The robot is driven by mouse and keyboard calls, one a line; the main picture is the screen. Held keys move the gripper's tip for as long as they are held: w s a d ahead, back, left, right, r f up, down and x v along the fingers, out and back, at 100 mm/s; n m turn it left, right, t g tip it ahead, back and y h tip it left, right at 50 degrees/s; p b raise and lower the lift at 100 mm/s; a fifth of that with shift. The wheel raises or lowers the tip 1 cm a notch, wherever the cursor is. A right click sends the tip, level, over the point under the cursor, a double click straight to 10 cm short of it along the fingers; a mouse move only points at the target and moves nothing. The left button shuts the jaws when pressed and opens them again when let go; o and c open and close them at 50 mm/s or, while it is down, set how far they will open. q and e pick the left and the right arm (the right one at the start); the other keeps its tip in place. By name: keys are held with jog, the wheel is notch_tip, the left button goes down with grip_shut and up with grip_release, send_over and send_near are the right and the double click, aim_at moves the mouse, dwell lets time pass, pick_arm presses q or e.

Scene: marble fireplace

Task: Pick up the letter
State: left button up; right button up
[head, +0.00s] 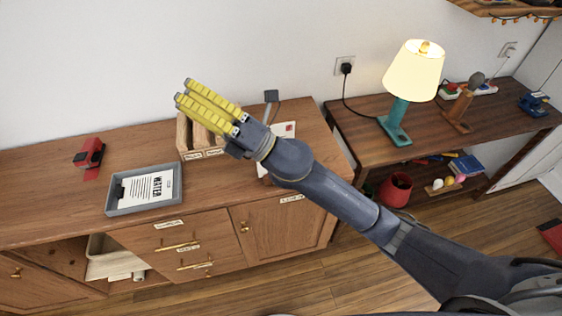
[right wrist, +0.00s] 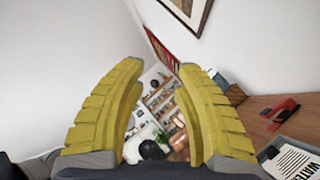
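A white sheet with a bold heading that seems to read "WATER" (head: 147,190) lies in a grey tray (head: 113,208) on the wooden sideboard; it looks like the letter. Part of it also shows at the lower right edge of the right wrist view (right wrist: 292,163). My right gripper (head: 182,91), with yellow ribbed fingers, is raised and appears above the back of the sideboard, apart from the sheet. In the right wrist view the fingers (right wrist: 160,68) are spread with nothing held between them. My left gripper is out of view.
A red stapler-like object (head: 89,153) lies left of the tray. A wooden organizer (head: 183,137) stands behind my right gripper, partly hidden. Another white paper (head: 285,131) is partly covered by my arm. A lit lamp (head: 396,118) stands on the right desk.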

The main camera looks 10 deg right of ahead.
jog(key=s+a+f+n+g+h, duration=0.7)
jog(key=f+n+g+h, duration=0.1)
jog(key=n+g, duration=0.8)
jog(key=w+d+f+n+t+h, duration=0.3)
jog(key=w+d+f+t+h, duration=0.1)
jog(key=w+d+f+h, duration=0.45)
jog(key=w+d+r+m+t+h, duration=0.1)
jog(key=w+d+r+t+h, duration=0.2)
jog(key=d, duration=0.5)
jog(key=w+d+r+m+h, duration=0.1)
jog(key=w+d+r+h, duration=0.1)
jog(key=w+d+h, duration=0.45)
jog(key=f+y, duration=0.1)
jog(key=f, duration=0.4)
jog(key=d+f, duration=0.1)
jog(key=f, duration=0.5)
jog(key=s+f+y, duration=0.1)
jog(key=f, duration=0.4)
jog(key=shift+d+f+y, duration=0.25)
jog(key=shift+d+y, duration=0.05)
jog(key=shift+d, duration=0.1)
grip_shut()
